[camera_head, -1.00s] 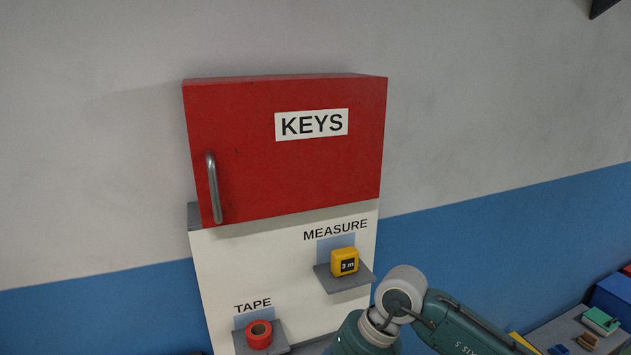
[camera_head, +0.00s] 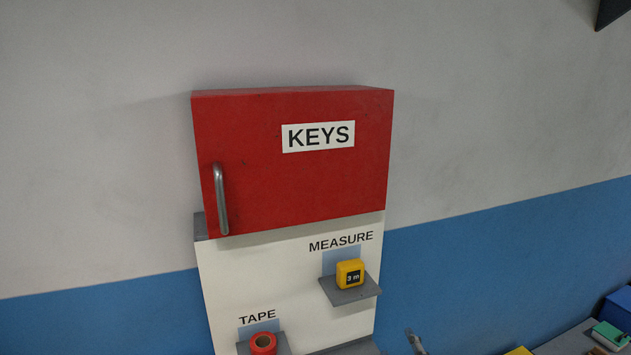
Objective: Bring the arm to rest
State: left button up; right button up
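My arm is almost out of the head view. Only a small grey piece (camera_head: 415,341), which looks like part of my arm, shows at the bottom edge, right of the white board. Neither of my grippers is in view, so whether they are open or shut cannot be seen. The red KEYS cabinet (camera_head: 260,185) hangs on the wall with a vertical metal handle (camera_head: 221,200) at its left side. Its door looks closed.
Below the cabinet is a white board (camera_head: 245,275). A yellow tape measure (camera_head: 350,273) sits on the MEASURE shelf (camera_head: 352,294), and a red tape roll (camera_head: 263,344) on the TAPE shelf. A bench (camera_head: 568,343) with a green item (camera_head: 611,335) stands at the lower right.

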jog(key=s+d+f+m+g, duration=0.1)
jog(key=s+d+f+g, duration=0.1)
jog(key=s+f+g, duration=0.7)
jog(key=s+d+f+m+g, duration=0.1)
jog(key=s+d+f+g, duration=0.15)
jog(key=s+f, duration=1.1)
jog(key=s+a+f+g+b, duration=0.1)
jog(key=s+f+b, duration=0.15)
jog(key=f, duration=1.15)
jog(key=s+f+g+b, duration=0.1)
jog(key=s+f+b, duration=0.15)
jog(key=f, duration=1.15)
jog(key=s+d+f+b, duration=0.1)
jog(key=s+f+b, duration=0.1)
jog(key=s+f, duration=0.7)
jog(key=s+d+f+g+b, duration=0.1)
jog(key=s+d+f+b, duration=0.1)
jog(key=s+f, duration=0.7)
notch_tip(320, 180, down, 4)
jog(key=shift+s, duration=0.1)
